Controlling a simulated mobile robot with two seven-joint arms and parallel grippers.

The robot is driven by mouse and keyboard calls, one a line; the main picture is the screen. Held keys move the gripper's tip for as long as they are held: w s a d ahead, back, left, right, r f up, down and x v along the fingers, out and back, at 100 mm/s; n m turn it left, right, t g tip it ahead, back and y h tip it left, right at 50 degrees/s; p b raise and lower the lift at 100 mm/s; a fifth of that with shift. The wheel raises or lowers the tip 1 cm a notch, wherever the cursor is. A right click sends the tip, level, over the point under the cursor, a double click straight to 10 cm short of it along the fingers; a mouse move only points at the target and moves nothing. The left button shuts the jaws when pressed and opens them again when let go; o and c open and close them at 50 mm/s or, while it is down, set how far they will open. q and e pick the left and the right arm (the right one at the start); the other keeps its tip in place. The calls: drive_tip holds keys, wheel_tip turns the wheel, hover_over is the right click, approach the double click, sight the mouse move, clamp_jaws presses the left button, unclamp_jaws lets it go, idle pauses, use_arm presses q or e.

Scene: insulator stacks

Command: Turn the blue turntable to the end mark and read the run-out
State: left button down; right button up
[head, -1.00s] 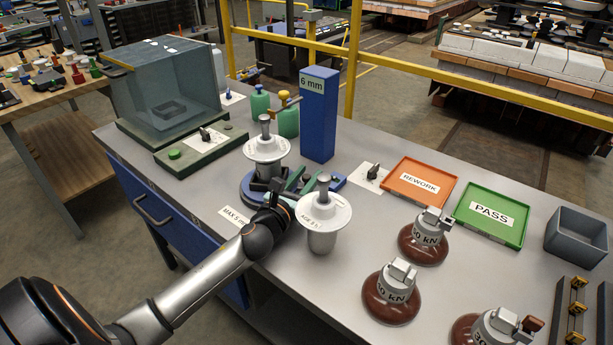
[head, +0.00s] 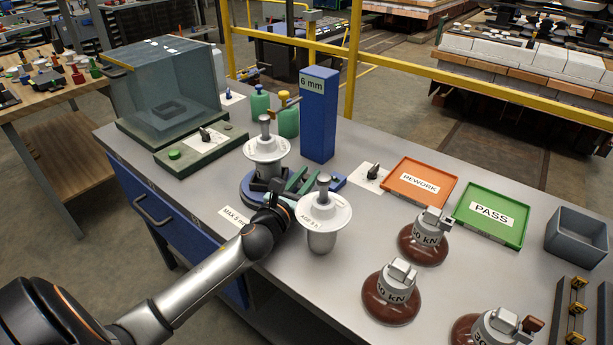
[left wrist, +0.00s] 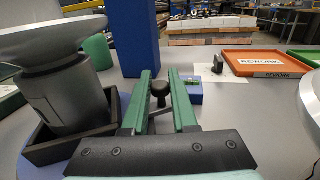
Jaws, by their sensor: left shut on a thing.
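The blue turntable (head: 249,190) sits on the grey bench, partly hidden by my arm. A grey insulator with a wide white disc (head: 266,150) stands upright on it; it also shows at the left in the left wrist view (left wrist: 62,92). My left gripper (head: 296,180) has green fingers beside the turntable. In the left wrist view the fingers (left wrist: 161,92) are on either side of a black knob (left wrist: 160,88), shut on it. A tall blue column marked "6 mm" (head: 318,122) stands behind. My right gripper is out of view.
A white-disc insulator (head: 322,217) stands close to my left gripper's right. Brown insulators (head: 390,297), an orange REWORK tray (head: 447,193), a green PASS tray (head: 518,234) and a grey bin (head: 577,238) are to the right. A clear case (head: 165,85) stands at the back left.

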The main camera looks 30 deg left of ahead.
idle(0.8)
use_arm(q)
drive_tip(key=shift+w+a+n+y, duration=0.15)
drive_tip(key=shift+w+n+y, duration=0.3)
drive_tip(key=shift+y, duration=0.35)
drive_tip(key=shift+w+a+n+g+y, duration=0.3)
drive_tip(key=shift+n+y, duration=0.25)
drive_tip(key=shift+y, duration=0.2)
drive_tip(key=shift+w+a+n+g+y, duration=0.15)
drive_tip(key=shift+n+g+y, duration=0.15)
drive_tip(key=shift+n+y, duration=0.35)
drive_tip(key=c, duration=1)
unclamp_jaws()
